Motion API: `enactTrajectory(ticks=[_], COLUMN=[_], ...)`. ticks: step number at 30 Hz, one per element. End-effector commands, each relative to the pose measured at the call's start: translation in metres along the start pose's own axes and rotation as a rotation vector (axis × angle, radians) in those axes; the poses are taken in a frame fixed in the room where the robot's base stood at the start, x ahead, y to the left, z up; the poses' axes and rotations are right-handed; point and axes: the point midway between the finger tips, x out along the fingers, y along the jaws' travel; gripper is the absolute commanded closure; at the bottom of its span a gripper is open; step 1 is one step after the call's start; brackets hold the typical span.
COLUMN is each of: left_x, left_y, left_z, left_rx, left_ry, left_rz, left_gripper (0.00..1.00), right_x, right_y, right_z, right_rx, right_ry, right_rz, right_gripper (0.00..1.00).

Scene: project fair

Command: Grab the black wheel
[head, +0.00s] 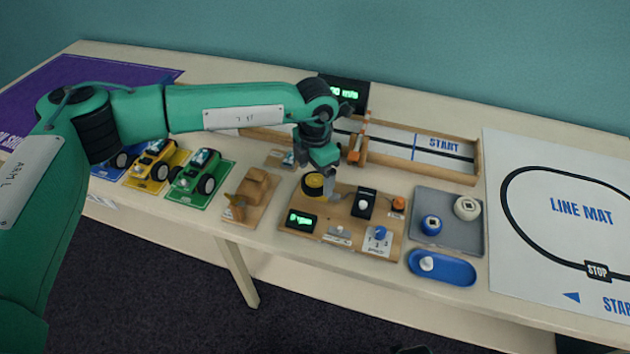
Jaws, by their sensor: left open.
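A round yellow and black piece (313,184) sits on the left back part of a wooden board with small devices. It looks like a wheel, but my gripper partly covers it, and I cannot be sure that it is the black wheel. My left gripper (329,190) is open and points down right beside this piece. I cannot tell whether its fingers touch it. Other dark wheels show on the green car (195,172) and the yellow car (157,162) at the left.
The wooden board (290,229) carries a green display, a black box and knobs. A grey tray (462,238) with round blue and white pieces and a blue dish (452,271) lie to its right. A wooden-railed track (420,162) stands behind; a line mat (560,190) lies far right.

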Motion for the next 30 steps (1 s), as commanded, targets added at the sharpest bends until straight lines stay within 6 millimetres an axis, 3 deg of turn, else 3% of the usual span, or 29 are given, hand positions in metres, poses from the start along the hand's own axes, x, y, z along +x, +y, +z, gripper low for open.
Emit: enactTrajectory(ticks=[4, 11, 19, 30], left_x=[0.0138, 0.0159, 0.0156, 0.0111], left_y=[0.0006, 0.0008, 0.0007, 0.0010], left_z=[-0.0001, -0.0001, -0.0001, 0.0002], left_rx=[-0.001, -0.001, -0.001, -0.001], left_ry=[-0.001, -0.001, -0.001, -0.002], left_rz=[0.000, 0.001, 0.000, 0.000], left_gripper=[0.16, 0.16, 0.64, 0.64], right_x=[0.0035, 0.0044, 0.0042, 0.0043], right_y=[0.0005, 0.0006, 0.0008, 0.0010], right_z=[0.0022, 0.0024, 0.0023, 0.0023], right_rx=[-0.001, -0.001, -0.001, -0.001], right_ry=[-0.001, 0.000, 0.000, -0.001], right_rz=[0.001, 0.001, 0.001, 0.001], right_gripper=[0.66, 0.66, 0.66, 0.66])
